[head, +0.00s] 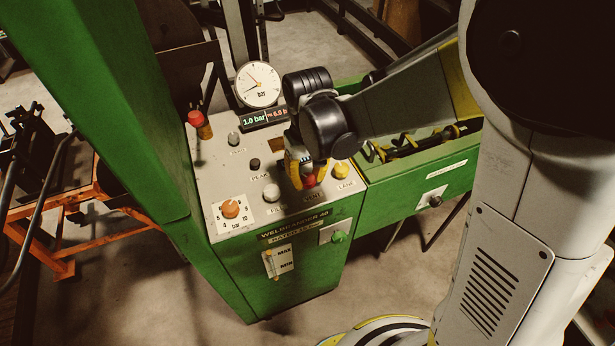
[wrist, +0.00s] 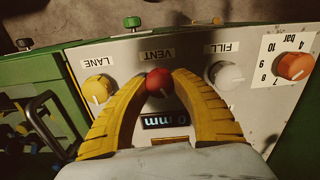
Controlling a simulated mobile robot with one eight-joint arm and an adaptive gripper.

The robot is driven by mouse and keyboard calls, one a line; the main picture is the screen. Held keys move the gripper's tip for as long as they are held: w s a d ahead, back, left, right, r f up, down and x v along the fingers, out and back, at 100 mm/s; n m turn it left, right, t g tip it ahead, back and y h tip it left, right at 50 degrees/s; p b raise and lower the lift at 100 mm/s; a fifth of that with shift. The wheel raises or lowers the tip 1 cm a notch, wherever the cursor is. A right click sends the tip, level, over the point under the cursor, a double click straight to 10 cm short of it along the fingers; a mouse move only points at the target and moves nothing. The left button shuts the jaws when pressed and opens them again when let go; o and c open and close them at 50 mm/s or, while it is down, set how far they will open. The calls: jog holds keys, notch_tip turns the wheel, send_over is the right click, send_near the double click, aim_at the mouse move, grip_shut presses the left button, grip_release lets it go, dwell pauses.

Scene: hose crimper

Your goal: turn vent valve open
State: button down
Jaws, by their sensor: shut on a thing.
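The vent valve is a red knob (wrist: 159,82) under the VENT label on the grey panel. In the head view the red knob (head: 309,181) shows just below my gripper. My gripper (wrist: 158,88) has its two yellow ribbed fingers shut on the red knob, one on each side. In the head view my gripper (head: 301,172) reaches down onto the panel's front edge. The knob's pale pointer mark is partly in view near its lower edge in the wrist view; its exact angle is hard to tell.
Close beside are the yellow LANE knob (wrist: 98,89) and the grey FILL knob (wrist: 224,75). An orange bar dial (head: 231,208) sits at the panel's left. A round gauge (head: 258,84) and a display reading 1.0 bar (head: 264,118) stand behind. A green column (head: 110,110) rises at left.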

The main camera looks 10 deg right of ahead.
aim_at(308, 178)
jog(key=m, duration=0.5)
jog(key=shift+m, duration=0.3)
dwell(0.4)
jog(key=c, duration=1)
grip_release()
notch_tip(308, 178, up, 12)
